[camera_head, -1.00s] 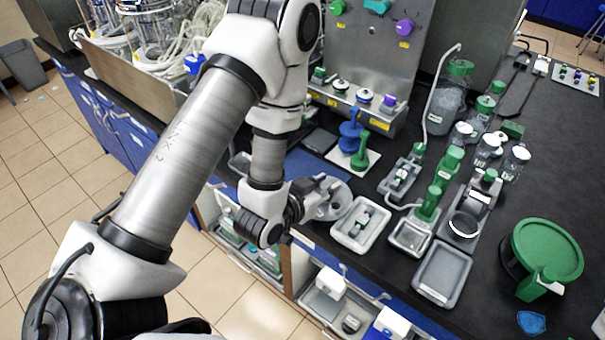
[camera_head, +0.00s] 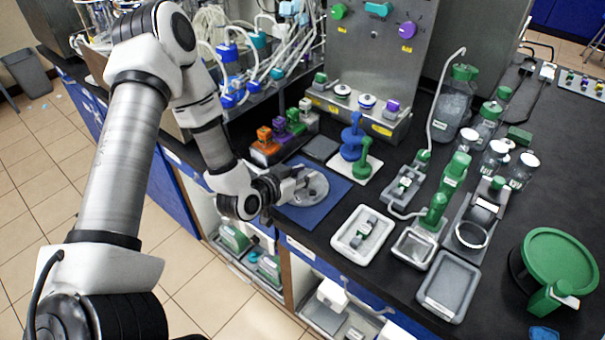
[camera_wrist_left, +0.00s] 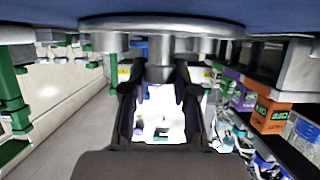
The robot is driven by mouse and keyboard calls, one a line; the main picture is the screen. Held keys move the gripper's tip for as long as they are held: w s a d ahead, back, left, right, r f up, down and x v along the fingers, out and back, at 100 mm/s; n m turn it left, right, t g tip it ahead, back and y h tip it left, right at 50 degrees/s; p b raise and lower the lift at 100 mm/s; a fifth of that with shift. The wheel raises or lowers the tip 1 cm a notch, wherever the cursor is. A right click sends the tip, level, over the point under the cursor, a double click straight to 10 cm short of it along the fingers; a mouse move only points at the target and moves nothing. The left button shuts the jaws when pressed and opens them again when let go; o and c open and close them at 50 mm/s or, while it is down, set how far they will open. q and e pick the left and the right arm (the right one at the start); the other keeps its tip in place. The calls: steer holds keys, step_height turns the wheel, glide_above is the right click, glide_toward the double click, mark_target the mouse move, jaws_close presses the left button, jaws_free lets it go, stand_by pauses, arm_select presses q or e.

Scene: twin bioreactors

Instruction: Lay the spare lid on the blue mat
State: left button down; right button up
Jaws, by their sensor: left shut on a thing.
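The spare lid (camera_head: 314,189) is a grey metal disc with short ports on it. My left gripper (camera_head: 290,184) is shut on it, coming from the left. In the head view the lid lies flat over the blue mat (camera_head: 312,218), whose edges show around it. In the left wrist view, which looks upside down, the lid (camera_wrist_left: 205,27) spans the top, close to the blue mat (camera_wrist_left: 250,10); I cannot tell if they touch. The fingers (camera_wrist_left: 160,88) are around a port of the lid. My right gripper is not in view.
A blue stand (camera_head: 352,143) and a green stand (camera_head: 365,160) are just behind the mat. Orange (camera_head: 265,144) and purple blocks are at its back left. A white tray (camera_head: 347,240) is to its right. The bench's front edge is close to the mat.

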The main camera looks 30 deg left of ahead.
arm_select(q)
steer(key=shift+s+f, duration=0.1)
steer(key=shift+f, duration=0.05)
steer(key=c, duration=0.9)
jaws_free()
